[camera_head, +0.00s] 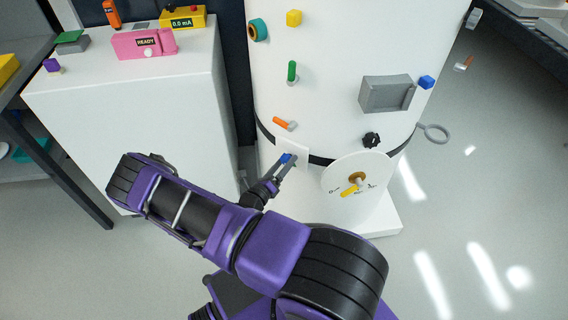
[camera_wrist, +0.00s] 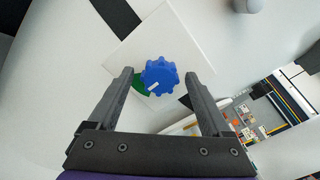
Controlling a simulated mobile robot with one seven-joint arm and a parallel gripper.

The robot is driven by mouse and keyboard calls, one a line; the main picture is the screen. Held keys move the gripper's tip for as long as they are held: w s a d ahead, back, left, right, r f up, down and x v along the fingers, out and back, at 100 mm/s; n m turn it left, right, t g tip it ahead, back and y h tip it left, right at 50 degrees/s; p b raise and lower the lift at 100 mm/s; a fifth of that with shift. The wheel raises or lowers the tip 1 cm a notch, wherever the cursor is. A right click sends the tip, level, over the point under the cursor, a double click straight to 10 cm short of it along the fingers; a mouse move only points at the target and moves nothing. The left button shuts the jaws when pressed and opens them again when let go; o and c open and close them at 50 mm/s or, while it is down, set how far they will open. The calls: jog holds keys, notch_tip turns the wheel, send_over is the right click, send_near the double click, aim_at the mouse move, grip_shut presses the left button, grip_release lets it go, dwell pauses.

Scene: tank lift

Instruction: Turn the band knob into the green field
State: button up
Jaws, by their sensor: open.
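The band knob (camera_wrist: 160,74) is blue and lobed, with a short white mark pointing to the lower left in the wrist view. It sits on a square white plate (camera_wrist: 183,35). Part of the green field (camera_wrist: 140,85) shows at the knob's left and lower left; the knob hides the rest. The mark's tip lies near the lower end of the visible green. In the head view the blue knob (camera_head: 286,158) shows small, partly behind my gripper (camera_head: 278,175). My gripper (camera_wrist: 159,77) is open, its fingers on either side of the knob, with gaps visible.
The white tank (camera_head: 330,60) carries a green handle (camera_head: 292,71), an orange handle (camera_head: 283,123), a grey box (camera_head: 385,94), a black knob (camera_head: 371,140) and a white dial disc (camera_head: 340,178). A white cabinet (camera_head: 140,120) stands left.

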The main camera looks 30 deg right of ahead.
jog(key=v, duration=1.7)
jog(key=shift+a+p, duration=0.15)
jog(key=shift+p, duration=0.3)
